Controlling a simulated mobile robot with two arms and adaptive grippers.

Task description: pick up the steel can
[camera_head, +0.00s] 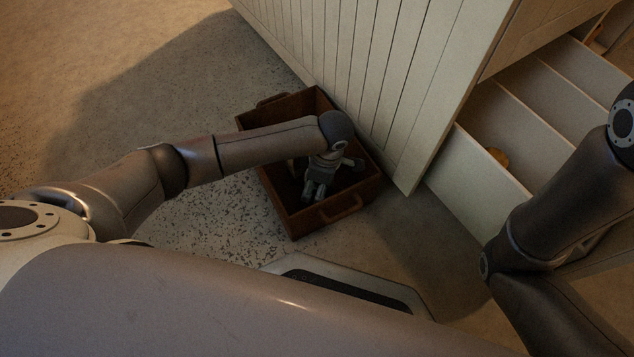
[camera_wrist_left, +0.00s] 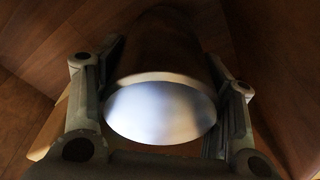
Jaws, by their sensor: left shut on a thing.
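The steel can (camera_wrist_left: 160,110) shows in the left wrist view as a cylinder with a bright round end, lying between the two fingers. My left gripper (camera_wrist_left: 160,120) is shut on it, one finger on each side. In the head view my left gripper (camera_head: 317,190) reaches down into a brown wooden crate (camera_head: 296,225). The can is hard to make out there, in the dark of the crate and behind the gripper. My right arm comes in at the right edge of the head view, but its gripper is out of frame.
The crate has a handle (camera_head: 340,208) at its near end and stands against a pale panelled cabinet side (camera_head: 370,70). An open drawer (camera_head: 480,185) with dividers is at the right, with a small yellowish thing (camera_head: 498,157) inside. Speckled floor (camera_head: 215,215) is clear to the left.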

